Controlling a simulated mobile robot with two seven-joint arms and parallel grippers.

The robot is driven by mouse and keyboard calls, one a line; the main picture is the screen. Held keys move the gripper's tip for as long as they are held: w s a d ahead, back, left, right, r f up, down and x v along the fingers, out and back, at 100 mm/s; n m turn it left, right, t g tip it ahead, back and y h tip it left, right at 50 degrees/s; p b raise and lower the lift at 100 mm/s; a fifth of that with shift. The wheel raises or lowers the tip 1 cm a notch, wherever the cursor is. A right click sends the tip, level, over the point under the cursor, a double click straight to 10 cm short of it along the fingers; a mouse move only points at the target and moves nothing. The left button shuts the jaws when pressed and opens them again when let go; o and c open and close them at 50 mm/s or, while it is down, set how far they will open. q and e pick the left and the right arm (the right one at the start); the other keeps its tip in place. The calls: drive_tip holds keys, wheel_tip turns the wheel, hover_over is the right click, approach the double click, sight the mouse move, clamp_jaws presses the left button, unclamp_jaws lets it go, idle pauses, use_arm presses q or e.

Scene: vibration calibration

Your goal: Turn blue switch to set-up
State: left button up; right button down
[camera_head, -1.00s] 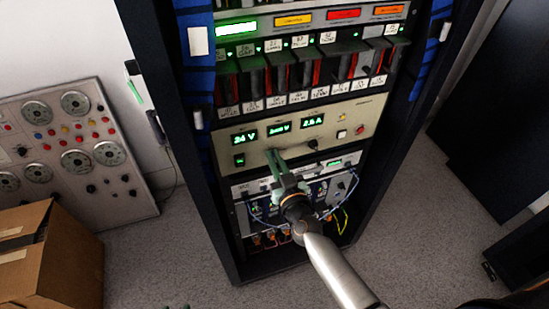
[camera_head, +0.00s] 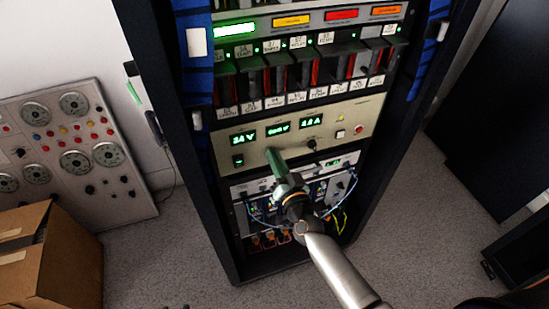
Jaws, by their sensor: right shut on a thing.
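My right gripper (camera_head: 271,153) reaches up from the bottom right to the lower part of the beige power panel (camera_head: 355,112) in the rack. Its green fingers are shut on a small control at the panel's lower edge. They hide this control, so I cannot see its colour, setting or label. I cannot make out the blue switch itself. The panel has three green-lit displays, the left one (camera_head: 243,138) reading about 24 V. A black knob (camera_head: 311,144) sits right of the fingers, untouched. Tiny tips at the bottom edge (camera_head: 177,307) may be my left gripper.
The dark rack frame (camera_head: 205,190) stands on both sides of the panel. Cards with white labels fill the row above. Blue cables (camera_head: 336,206) hang below, beside my arm. A cardboard box (camera_head: 70,265) and a grey dial console (camera_head: 125,195) stand left.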

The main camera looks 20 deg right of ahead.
use_arm(q)
drive_tip(key=shift+w+d+f+b, duration=0.35)
drive_tip(key=shift+d+f+b, duration=0.3)
drive_tip(key=shift+b, duration=0.55)
use_arm(e)
drive_tip(key=m, duration=0.4)
drive_tip(key=f+m, duration=0.1)
drive_tip(key=m, duration=0.7)
drive_tip(key=shift+d+f, duration=0.15)
drive_tip(key=shift+d, duration=0.2)
use_arm(q)
drive_tip(key=shift+a+f, duration=0.1)
drive_tip(key=shift+f, duration=0.05)
use_arm(e)
drive_tip(key=c, duration=0.9)
unclamp_jaws()
drive_tip(key=shift+c, duration=0.2)
use_arm(q)
drive_tip(key=shift+a, duration=0.1)
drive_tip(key=shift+f, duration=0.15)
use_arm(e)
drive_tip(key=s, duration=1.2)
drive_tip(key=shift+s+d, duration=0.2)
drive_tip(key=shift+s, duration=0.05)
